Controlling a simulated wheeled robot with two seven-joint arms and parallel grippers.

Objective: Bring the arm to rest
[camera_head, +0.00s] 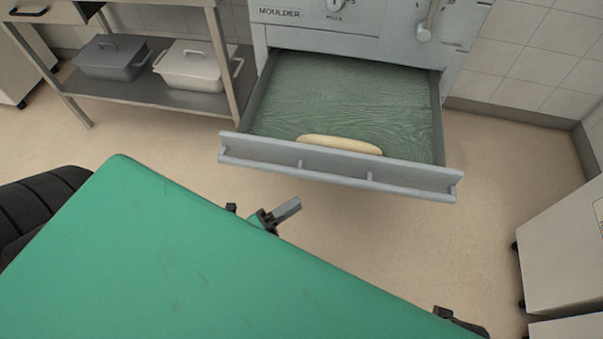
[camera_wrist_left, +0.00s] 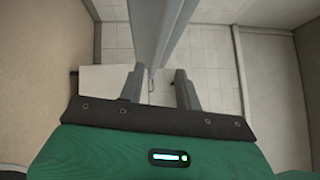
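My left gripper (camera_head: 287,210) shows beyond the edge of a large green part of my own body in the head view, which hides most of the arm. It is in front of and below the open moulder drawer (camera_head: 340,178), apart from it. In the left wrist view the two fingers of my left gripper (camera_wrist_left: 158,88) stand apart with nothing between them. A long pale dough piece (camera_head: 340,144) lies on the green drawer bed (camera_head: 345,95), near the drawer's front. I see no fingers of my right gripper.
The moulder (camera_head: 345,27) stands at the back, its drawer jutting into the room. A steel shelf unit (camera_head: 150,95) at the left holds a grey lidded bin (camera_head: 110,60) and a white lidded bin (camera_head: 195,68). A pale cabinet (camera_head: 565,245) stands at the right. Floor between is clear.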

